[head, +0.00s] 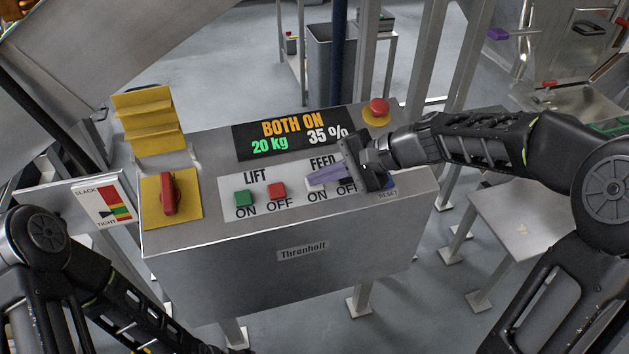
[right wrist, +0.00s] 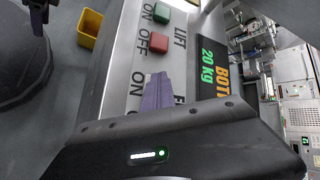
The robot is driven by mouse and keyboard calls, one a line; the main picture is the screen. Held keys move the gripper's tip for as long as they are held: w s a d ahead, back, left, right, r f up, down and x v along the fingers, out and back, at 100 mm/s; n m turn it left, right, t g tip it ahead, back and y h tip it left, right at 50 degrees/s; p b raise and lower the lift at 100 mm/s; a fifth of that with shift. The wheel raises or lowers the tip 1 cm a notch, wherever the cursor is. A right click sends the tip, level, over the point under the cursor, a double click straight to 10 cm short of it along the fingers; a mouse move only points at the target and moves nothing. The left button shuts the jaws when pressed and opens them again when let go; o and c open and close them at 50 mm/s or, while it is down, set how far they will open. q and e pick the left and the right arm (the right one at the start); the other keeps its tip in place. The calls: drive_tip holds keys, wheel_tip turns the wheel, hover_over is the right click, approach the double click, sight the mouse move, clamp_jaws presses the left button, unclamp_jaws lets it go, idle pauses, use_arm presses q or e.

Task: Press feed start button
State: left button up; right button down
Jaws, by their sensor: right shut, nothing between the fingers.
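The control box (head: 300,260) has a LIFT pair, a green ON button (head: 244,198) and a red OFF button (head: 277,190), and a FEED pair to their right. My right gripper (head: 310,181) is shut and empty, its purple fingertips over the FEED ON spot. The purple fingers also show in the right wrist view (right wrist: 156,92). FEED OFF is hidden behind the gripper. The display (head: 292,133) reads BOTH ON, 20 kg, 35 %. A purple piece at the wrist view's top left may be my left gripper (right wrist: 38,12).
A red emergency button (head: 376,107) stands at the panel's back right. A red rotary switch (head: 168,194) on a yellow plate is at left, near a SLACK/TIGHT gauge (head: 112,205). A yellow bin (right wrist: 90,28) shows in the wrist view. Metal posts stand behind.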

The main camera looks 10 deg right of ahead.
drive_tip(key=shift+s+r+p, duration=0.25)
drive_tip(key=shift+r+p, duration=0.35)
drive_tip(key=shift+r, duration=0.3)
drive_tip(key=shift+r, duration=0.1)
drive_tip(key=r+p, duration=0.1)
drive_tip(key=s+r+p, duration=0.1)
drive_tip(key=r, duration=0.1)
drive_tip(key=r+p, duration=0.1)
drive_tip(key=shift+s+r, duration=0.25)
drive_tip(key=shift+d, duration=0.1)
idle(0.7)
